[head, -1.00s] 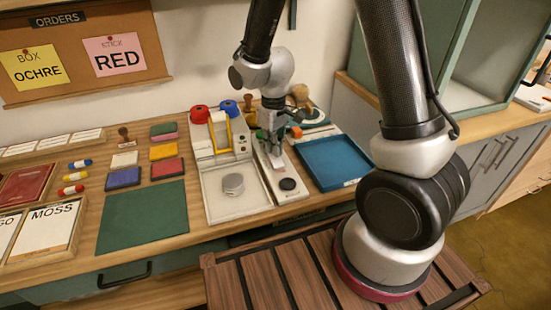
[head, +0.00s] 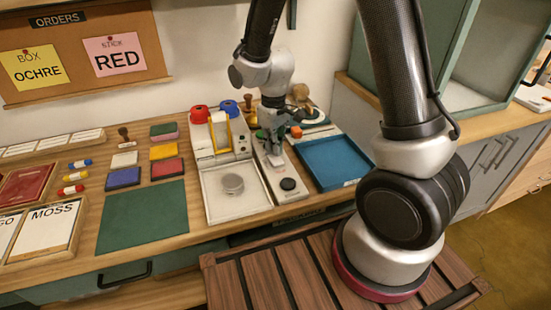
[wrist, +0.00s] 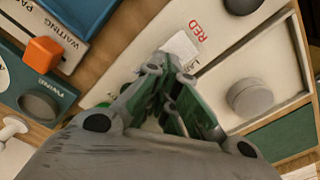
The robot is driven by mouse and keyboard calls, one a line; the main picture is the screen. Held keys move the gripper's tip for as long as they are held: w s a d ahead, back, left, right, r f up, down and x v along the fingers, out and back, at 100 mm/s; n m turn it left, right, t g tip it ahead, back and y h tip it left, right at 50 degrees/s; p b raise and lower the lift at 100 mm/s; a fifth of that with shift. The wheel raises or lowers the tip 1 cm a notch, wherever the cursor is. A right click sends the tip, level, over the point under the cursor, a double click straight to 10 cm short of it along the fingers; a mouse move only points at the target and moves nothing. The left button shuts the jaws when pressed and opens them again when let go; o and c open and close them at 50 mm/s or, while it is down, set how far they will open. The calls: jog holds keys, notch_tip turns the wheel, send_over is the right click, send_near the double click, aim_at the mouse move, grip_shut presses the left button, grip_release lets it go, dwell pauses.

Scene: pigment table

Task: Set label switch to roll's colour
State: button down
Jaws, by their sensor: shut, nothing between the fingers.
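The label panel is a narrow white board (head: 287,195) with a black round knob (head: 288,184) at its front end. In the wrist view, the panel (wrist: 226,50) carries the red word "RED" and a partly hidden word starting "LA". A small white block (wrist: 180,46) is beside "RED"; I cannot tell if it is the switch's moving part. My gripper (wrist: 167,64) is shut and empty, its tips close to this block; contact is unclear. In the head view it is over the panel's middle (head: 274,158). Red (head: 200,113) and blue (head: 229,108) rolls are behind.
A grey disc (head: 233,184) sits on the pale tray to the left. A pinned note (head: 113,55) reads "STICK RED".

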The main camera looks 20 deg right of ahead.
aim_at(274, 156)
jog(key=shift+r, duration=2.8)
jog(key=shift+s, duration=0.1)
